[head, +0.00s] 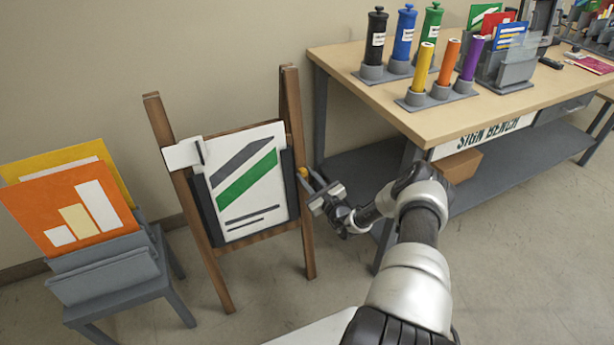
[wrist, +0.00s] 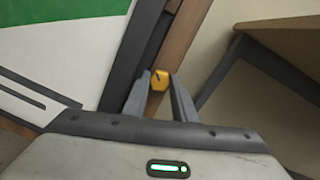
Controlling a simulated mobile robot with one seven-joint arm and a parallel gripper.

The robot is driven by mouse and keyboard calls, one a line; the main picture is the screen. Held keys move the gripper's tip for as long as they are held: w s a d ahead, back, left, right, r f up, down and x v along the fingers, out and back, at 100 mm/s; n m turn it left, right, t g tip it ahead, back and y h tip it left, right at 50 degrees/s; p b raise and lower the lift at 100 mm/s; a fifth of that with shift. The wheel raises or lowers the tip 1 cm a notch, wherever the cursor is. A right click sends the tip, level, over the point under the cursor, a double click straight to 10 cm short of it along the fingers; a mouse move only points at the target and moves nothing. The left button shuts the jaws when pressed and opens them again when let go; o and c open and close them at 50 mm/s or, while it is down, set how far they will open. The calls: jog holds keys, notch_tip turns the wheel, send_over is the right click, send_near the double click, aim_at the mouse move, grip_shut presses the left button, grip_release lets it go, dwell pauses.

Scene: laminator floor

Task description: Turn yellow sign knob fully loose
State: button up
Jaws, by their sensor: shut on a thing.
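In the head view the knob (head: 303,171) is a small yellow spot at the right edge of the sign, partly hidden by my gripper (head: 312,186). The sign (head: 264,215) is a white panel with grey and green diagonal bands. It stands on a brown wooden easel (head: 293,110). A white tab (head: 182,154) is at its upper left.
A bench (head: 447,118) with colored bottles and rolls stands at the right, close to my arm. A grey rack (head: 110,270) with orange and yellow signs stands at the left. The floor in front of the easel is clear.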

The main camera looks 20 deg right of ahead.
jog(key=n, duration=0.2)
jog(key=n+p, duration=0.1)
jog(key=n, duration=0.2)
jog(key=shift+g+y, duration=0.3)
jog(key=shift+y, duration=0.1)
jog(key=n+p, duration=0.1)
jog(key=n, duration=0.3)
jog(key=shift+d+n+g, duration=0.1)
jog(key=shift+n+g, duration=0.2)
jog(key=shift+g, duration=0.1)
jog(key=shift+s, duration=0.1)
jog(key=o, duration=0.8)
jog(key=shift+c, duration=0.2)
jog(key=shift+r, duration=0.1)
jog(key=p+v, duration=0.3)
jog(key=v, duration=1.4)
jog(key=shift+s+d+p, duration=0.15)
jog(key=shift+d+p, duration=0.15)
